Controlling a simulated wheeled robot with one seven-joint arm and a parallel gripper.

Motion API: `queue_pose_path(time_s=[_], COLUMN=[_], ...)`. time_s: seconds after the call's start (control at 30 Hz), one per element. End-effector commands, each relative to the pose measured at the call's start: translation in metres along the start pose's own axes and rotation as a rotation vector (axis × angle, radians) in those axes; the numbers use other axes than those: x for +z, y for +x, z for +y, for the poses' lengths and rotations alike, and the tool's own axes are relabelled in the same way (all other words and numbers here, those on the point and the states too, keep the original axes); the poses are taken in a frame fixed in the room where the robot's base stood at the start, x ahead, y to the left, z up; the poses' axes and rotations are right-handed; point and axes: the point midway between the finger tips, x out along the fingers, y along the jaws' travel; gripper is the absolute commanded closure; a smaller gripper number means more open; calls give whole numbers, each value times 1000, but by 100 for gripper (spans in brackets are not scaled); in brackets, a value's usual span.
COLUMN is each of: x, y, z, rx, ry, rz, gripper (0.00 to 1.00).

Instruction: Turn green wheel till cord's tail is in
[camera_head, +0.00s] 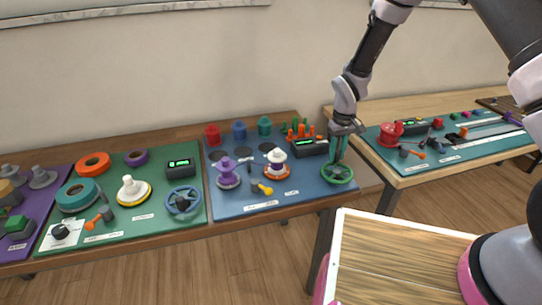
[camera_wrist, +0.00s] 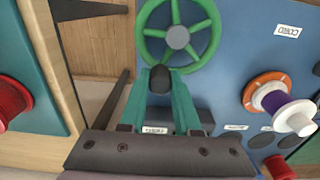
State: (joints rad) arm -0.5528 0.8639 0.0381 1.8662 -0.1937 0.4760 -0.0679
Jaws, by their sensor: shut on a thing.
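The green wheel (camera_head: 337,174) lies at the right front corner of the blue mat; in the wrist view (camera_wrist: 178,62) its rim, spokes and grey hub show. My gripper (camera_head: 338,158) reaches down to it from above. In the wrist view the green fingers of my gripper (camera_wrist: 160,82) are closed on the wheel's dark knob (camera_wrist: 159,78) at the rim. A white and purple spool on an orange base (camera_head: 277,163) stands left of the wheel; it also shows in the wrist view (camera_wrist: 283,104). I cannot make out the cord or its tail.
A dark box with a green display (camera_head: 310,148) stands behind the wheel. A purple spool (camera_head: 227,174), a yellow-ended crank (camera_head: 262,188) and several coloured pots are on the blue mat (camera_head: 235,205). A red spool (camera_head: 390,134) stands on the table to the right.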

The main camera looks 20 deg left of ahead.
Motion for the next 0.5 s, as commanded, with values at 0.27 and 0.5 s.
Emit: queue_pose_path(time_s=[0.27,0.5], x=[27,59], y=[0,0], z=[28,30], rx=[3,2], ry=[4,2], rz=[-3,-5], gripper=[100,100])
